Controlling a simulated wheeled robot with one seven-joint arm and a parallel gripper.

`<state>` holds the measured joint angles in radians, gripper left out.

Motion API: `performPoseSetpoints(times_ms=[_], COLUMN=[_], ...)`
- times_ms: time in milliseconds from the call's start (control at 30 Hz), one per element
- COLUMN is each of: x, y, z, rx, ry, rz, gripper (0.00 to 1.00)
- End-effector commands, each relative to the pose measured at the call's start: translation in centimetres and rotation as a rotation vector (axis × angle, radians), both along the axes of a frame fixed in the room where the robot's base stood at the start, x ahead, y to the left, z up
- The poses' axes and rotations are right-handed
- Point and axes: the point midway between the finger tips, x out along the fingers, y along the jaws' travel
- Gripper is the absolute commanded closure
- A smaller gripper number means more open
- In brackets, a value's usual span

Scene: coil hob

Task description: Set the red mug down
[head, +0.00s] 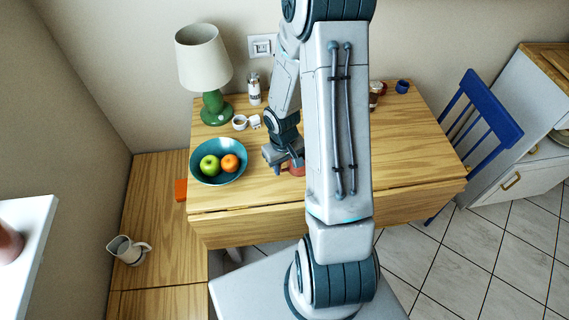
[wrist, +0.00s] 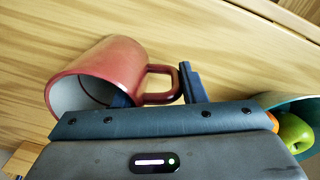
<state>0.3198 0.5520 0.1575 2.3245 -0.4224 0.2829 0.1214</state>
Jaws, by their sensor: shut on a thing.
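The red mug (wrist: 118,62) is in the wrist view, with its pale inside facing the lower left and its handle toward the right. My gripper (wrist: 155,90) is shut on it, with one finger beside the body and the other past the handle. In the head view my gripper (head: 288,161) is low over the wooden table (head: 390,160). Only a small red part of the mug (head: 298,170) shows there, the rest hidden by my gripper and arm. I cannot tell whether the mug touches the table.
A teal bowl (head: 218,180) with a green apple (head: 209,166) and an orange (head: 229,163) stands just left of my gripper. Behind are a green lamp (head: 215,105), a small cup (head: 239,123) and a shaker (head: 254,90). The table's right side is mostly clear.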

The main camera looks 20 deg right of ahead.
Motion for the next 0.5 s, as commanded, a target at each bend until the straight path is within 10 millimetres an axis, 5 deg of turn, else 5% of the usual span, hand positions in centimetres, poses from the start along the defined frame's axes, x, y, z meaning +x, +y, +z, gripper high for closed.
performPoseSetpoints(times_ms=[167,200,267,500], x=[0.01,-0.01,-0.01,-0.01], y=[0.0,-0.01,0.0,0.0], z=[-0.4,-0.42,-0.3,-0.28], rx=[0.0,0.0,0.0,0.0], ry=[0.0,0.0,0.0,0.0], rz=[0.0,0.001,0.001,0.001], gripper=[0.99,0.6,0.43,0.41])
